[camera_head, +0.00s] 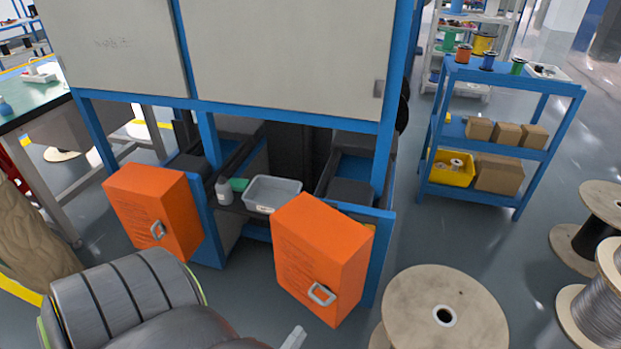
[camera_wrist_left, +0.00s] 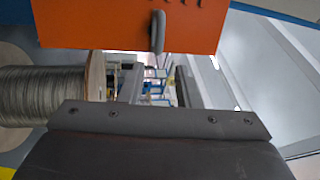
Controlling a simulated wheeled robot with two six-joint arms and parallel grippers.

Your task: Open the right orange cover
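The right orange cover (camera_head: 318,245) is a box-like orange door on the blue machine frame, with a light grey handle (camera_head: 322,294) low on its front. It looks closed. My left arm comes in from the bottom left, and a pale tip of my left gripper (camera_head: 293,338) shows at the bottom edge, below and left of the handle and apart from it. In the left wrist view an orange cover (camera_wrist_left: 100,25) fills the top, with its grey handle (camera_wrist_left: 157,32) hanging in the middle. My right gripper is not visible.
The left orange cover (camera_head: 155,210) has its own handle. A grey bin (camera_head: 272,193) and a bottle sit between the covers. A large wooden spool (camera_head: 440,310) stands right of the right cover. A blue shelf cart (camera_head: 500,135) stands further back.

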